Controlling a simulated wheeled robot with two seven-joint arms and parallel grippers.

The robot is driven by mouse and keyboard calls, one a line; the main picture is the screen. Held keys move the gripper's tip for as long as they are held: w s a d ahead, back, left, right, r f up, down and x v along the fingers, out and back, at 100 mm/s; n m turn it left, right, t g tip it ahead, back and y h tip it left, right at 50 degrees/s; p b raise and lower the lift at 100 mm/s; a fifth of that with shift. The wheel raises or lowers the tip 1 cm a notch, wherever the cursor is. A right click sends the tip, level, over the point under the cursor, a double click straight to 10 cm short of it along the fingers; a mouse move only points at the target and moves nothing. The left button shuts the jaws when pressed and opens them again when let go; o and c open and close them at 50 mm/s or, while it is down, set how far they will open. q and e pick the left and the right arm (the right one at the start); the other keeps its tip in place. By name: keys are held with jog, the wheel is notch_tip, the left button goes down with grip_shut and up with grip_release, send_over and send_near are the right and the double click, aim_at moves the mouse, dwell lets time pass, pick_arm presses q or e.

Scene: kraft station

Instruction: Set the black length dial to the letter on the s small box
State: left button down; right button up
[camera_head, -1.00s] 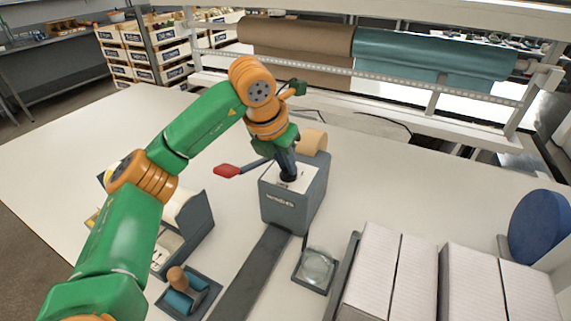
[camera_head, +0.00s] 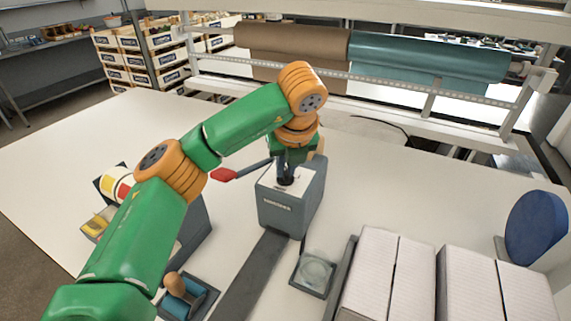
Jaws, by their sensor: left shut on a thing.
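The grey dispenser box (camera_head: 285,212) stands on the white table, with a light dial face (camera_head: 268,180) on its top. The black length dial (camera_head: 286,181) sits on that face, mostly hidden by my left gripper (camera_head: 286,176). My left gripper points down from above and is shut on the dial. Letters on the dial face are too small to read and partly covered. A lever with a red handle (camera_head: 223,174) sticks out to the left of the dispenser. No box marked s can be made out. My right gripper does not show.
A dark strip (camera_head: 248,280) runs toward me from the dispenser. A small tray with a glass dish (camera_head: 314,270), white cartons (camera_head: 370,275) and a blue disc (camera_head: 536,228) lie to the right. A roller in a tray (camera_head: 187,297) and a tape holder (camera_head: 195,232) are at left.

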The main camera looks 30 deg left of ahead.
pick_arm(q)
jog(key=shift+n, duration=0.6)
jog(key=c, duration=0.9)
grip_release()
jog(key=shift+g, duration=0.3)
jog(key=v, duration=0.7)
jog(key=shift+d+p, duration=0.15)
jog(key=shift+p, duration=0.2)
